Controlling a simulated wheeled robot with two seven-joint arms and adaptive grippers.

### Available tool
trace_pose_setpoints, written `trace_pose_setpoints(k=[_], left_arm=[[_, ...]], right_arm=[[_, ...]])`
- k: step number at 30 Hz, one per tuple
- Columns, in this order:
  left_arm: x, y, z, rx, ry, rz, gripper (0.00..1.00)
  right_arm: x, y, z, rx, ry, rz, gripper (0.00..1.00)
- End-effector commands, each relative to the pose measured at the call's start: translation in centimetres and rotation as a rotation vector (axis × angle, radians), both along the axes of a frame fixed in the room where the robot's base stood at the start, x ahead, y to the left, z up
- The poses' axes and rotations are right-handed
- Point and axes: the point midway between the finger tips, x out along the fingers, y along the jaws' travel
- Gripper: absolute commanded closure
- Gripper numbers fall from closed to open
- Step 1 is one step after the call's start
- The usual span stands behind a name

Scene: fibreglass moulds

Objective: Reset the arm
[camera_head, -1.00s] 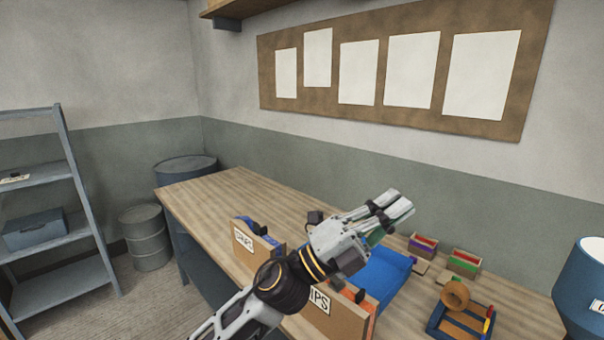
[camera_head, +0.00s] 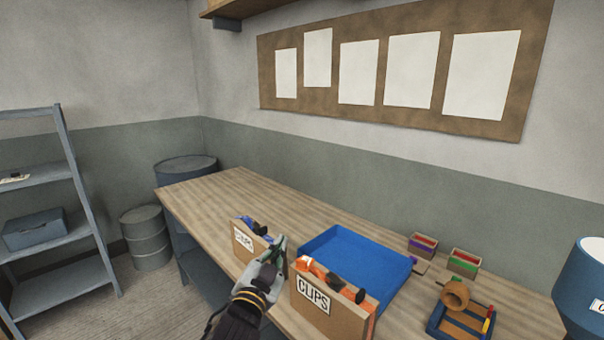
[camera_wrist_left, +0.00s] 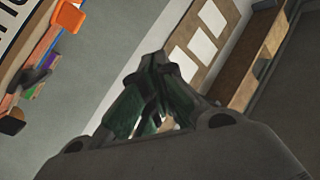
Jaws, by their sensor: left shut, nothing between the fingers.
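My left gripper (camera_head: 277,250) is low at the front edge of the workbench, between two cardboard boxes. It is shut and empty, with its fingertips pointing up and away. In the left wrist view its dark green fingers (camera_wrist_left: 155,95) meet at the tips with nothing held. My left forearm comes in from the bottom of the head view. My right gripper is in neither view.
The clips box (camera_head: 318,300) with orange clips stands just right of my gripper, a labelled box (camera_head: 247,244) just left. A blue tray (camera_head: 352,255) lies behind. Small bins (camera_head: 464,263), a wooden-and-blue holder (camera_head: 455,320) and a blue container (camera_head: 585,290) are to the right. The bench's far left is clear.

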Motion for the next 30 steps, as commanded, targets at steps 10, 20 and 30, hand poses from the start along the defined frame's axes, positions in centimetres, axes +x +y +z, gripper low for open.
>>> trace_pose_setpoints(k=[10,20,30], left_arm=[[-2.9,6.5,-11.4,-0.085,0.416,0.153,1.00],[-9.7,11.4,-21.3,-0.138,0.811,0.276,1.00],[-18.4,14.6,-28.0,-0.169,1.155,0.366,1.00]], right_arm=[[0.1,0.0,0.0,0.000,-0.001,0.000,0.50],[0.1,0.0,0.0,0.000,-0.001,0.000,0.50],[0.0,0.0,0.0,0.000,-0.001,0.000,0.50]])
